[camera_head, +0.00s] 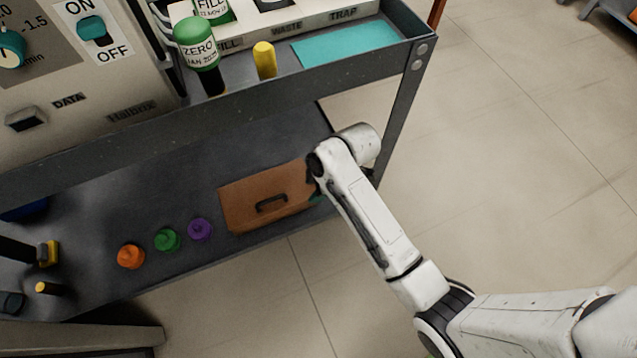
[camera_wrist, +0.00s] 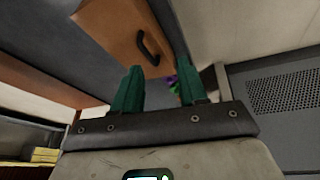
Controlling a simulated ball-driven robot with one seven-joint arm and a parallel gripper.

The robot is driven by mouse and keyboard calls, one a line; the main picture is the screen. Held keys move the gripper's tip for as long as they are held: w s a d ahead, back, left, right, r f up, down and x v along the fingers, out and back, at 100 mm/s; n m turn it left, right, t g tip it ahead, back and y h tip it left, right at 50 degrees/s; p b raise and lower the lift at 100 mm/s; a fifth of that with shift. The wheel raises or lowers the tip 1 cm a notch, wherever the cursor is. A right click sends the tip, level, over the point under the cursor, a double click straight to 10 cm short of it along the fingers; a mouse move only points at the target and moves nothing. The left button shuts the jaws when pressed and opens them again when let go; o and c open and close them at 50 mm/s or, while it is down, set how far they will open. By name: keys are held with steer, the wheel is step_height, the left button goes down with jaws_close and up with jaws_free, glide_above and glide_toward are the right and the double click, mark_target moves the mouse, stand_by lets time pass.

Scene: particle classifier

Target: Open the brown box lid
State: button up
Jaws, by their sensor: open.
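The brown box (camera_head: 245,205) sits on the lower shelf of the cart, near its right end, with a dark handle (camera_head: 271,204) on its brown lid. The box also shows in the wrist view (camera_wrist: 108,24), with the handle (camera_wrist: 148,47) just beyond the fingers. My gripper (camera_wrist: 160,80) is open and empty, its two green fingers apart and pointing toward the box. In the head view my white arm reaches to the right end of the box and hides that end and most of the gripper. The lid looks closed. I cannot tell whether a finger touches the box.
Orange (camera_head: 131,256), green (camera_head: 167,240) and purple (camera_head: 199,229) knobbed items stand in a row left of the box. The upper shelf (camera_head: 330,83) overhangs the lower one, with a green bottle (camera_head: 197,44) and a yellow-capped item (camera_head: 264,59) on it.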

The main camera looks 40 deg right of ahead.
steer(key=shift+f, duration=0.1)
steer(key=shift+c, duration=0.7)
steer(key=w+a+f+m+t+b, duration=0.1)
steer(key=w+a+f+m, duration=0.1)
steer(key=a, duration=0.1)
steer(key=w+a+f+m+t+y+b, duration=0.1)
steer(key=w+a+f+m+t+b, duration=0.1)
steer(key=a+m, duration=0.1)
steer(key=w+a+f+m+t+y+b, duration=0.1)
steer(key=w+a+f+m, duration=0.1)
steer(key=a+m, duration=0.1)
steer(key=shift+w+a, duration=0.1)
steer(key=shift+a, duration=0.2)
jaws_close()
steer(key=a+f+m+t+h+b, duration=0.1)
steer(key=a+f+m+t+b, duration=0.35)
steer(key=m, duration=0.85)
steer(key=a+f+m+t+b, duration=0.3)
steer(key=m+t+b, duration=0.15)
steer(key=m, duration=0.75)
steer(key=s+d+f+m+t+h+b, duration=0.25)
steer(key=s+m+h, duration=0.2)
steer(key=m, duration=0.45)
steer(key=s+d+f+m+t+h+b, duration=0.1)
steer(key=s+d+f+m+h, duration=0.3)
steer(key=m, duration=0.5)
steer(key=b+x, duration=0.1)
steer(key=x, duration=0.9)
steer(key=shift+a+b, duration=0.25)
steer(key=shift+b, duration=0.05)
